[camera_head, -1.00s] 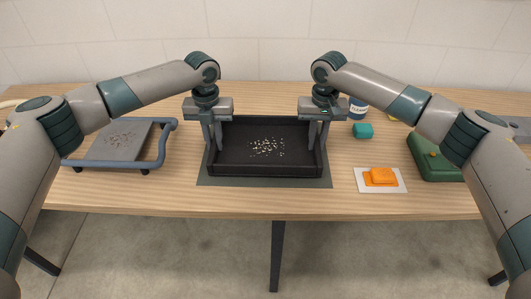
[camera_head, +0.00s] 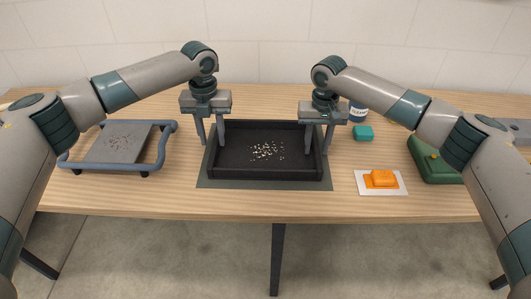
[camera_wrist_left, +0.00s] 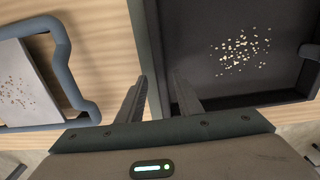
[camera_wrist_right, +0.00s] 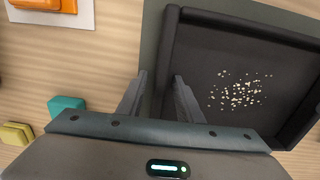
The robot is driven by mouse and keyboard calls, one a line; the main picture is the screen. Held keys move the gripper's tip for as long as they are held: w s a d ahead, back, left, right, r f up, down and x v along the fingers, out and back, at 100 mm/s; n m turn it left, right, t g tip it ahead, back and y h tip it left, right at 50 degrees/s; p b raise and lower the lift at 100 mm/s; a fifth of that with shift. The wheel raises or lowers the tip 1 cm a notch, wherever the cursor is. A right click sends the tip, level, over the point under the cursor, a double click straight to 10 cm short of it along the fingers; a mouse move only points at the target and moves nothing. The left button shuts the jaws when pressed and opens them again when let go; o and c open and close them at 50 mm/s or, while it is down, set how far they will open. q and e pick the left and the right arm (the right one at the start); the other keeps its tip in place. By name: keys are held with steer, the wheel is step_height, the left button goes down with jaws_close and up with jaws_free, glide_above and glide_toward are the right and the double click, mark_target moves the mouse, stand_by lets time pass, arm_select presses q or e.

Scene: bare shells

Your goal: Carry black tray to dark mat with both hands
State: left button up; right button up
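The black tray (camera_head: 265,173) sits level on the dark mat (camera_head: 207,183), whose border shows around it. Small pale bits lie on the tray's floor. My left gripper (camera_head: 209,142) is open at the tray's left wall, with one finger outside and one on the inner side; its spread fingers show in the left wrist view (camera_wrist_left: 163,90). My right gripper (camera_head: 318,150) is open astride the right wall, and its fingers are apart in the right wrist view (camera_wrist_right: 158,85). I cannot tell whether any finger touches the tray.
A blue-grey framed rack with a speckled plate (camera_head: 120,143) stands at the left. Bare wood lies in front.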

arm_select(q)
step_height(320, 180, up, 8)
steer(key=shift+r, duration=0.2)
arm_select(e)
steer(key=shift+r, duration=0.15)
stand_by(0.4)
step_height(320, 180, up, 12)
stand_by(0.5)
steer(key=shift+f, duration=0.2)
stand_by(0.3)
